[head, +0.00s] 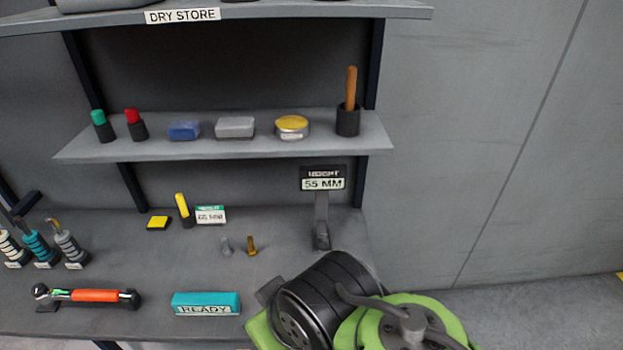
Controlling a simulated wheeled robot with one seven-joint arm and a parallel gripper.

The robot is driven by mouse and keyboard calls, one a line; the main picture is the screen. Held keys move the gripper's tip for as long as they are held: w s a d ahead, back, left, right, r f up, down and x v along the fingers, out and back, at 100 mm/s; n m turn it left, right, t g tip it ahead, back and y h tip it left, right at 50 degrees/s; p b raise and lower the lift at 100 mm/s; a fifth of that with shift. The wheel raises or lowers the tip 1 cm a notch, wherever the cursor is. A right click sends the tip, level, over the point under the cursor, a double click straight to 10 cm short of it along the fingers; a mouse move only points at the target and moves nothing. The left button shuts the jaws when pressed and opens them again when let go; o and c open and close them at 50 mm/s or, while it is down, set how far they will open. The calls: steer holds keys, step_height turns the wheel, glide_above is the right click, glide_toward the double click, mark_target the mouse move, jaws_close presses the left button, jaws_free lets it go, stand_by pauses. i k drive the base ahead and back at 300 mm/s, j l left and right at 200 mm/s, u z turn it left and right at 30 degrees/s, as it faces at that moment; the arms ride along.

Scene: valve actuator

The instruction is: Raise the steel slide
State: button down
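A height gauge stands upright at the back right of the bench, with a dark grey post (321,222) and a black-framed sign (323,178) on top reading 55 MM. I cannot pick out a separate steel slide for sure; the lower part of the post is small and dark. My gripper's fingers are not in view.
The bench (120,260) carries an orange-handled tool (95,295), a teal READY block (206,304) and small pegs. A shelf (220,148) overhangs behind.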

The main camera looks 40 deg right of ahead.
mark_target(322, 228)
steer(key=z, duration=1.3)
